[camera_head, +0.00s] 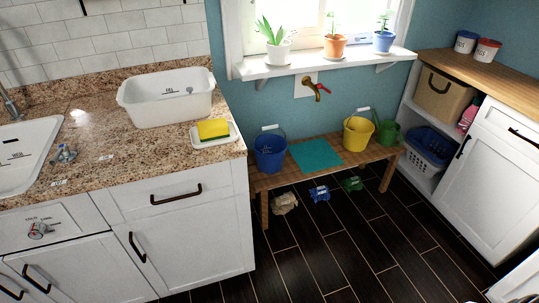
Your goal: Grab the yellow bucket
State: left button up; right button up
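The yellow bucket (357,134) stands upright on a low wooden bench (291,178) under the window. Its thin handle shows at its upper rim. A green bucket (388,135) stands close at its right, slightly behind it. A teal mat (315,154) lies on the bench at its left, and a blue bucket (269,153) stands at the bench's left end. Neither of my grippers shows in the head view.
A granite counter (95,103) with a white basin (166,97) and a yellow sponge (213,128) is at the left. A brass tap (316,88) juts from the wall above the bench. Cloths lie on the floor under the bench. The dark floor (335,245) in front is clear.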

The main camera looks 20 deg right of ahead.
aim_at(358, 130)
jog(key=z, duration=1.3)
jog(key=u, duration=0.35)
jog(key=i+l+u, duration=0.35)
jog(key=i, duration=0.25)
jog(key=i+l+u, duration=0.35)
jog(key=i, duration=0.2)
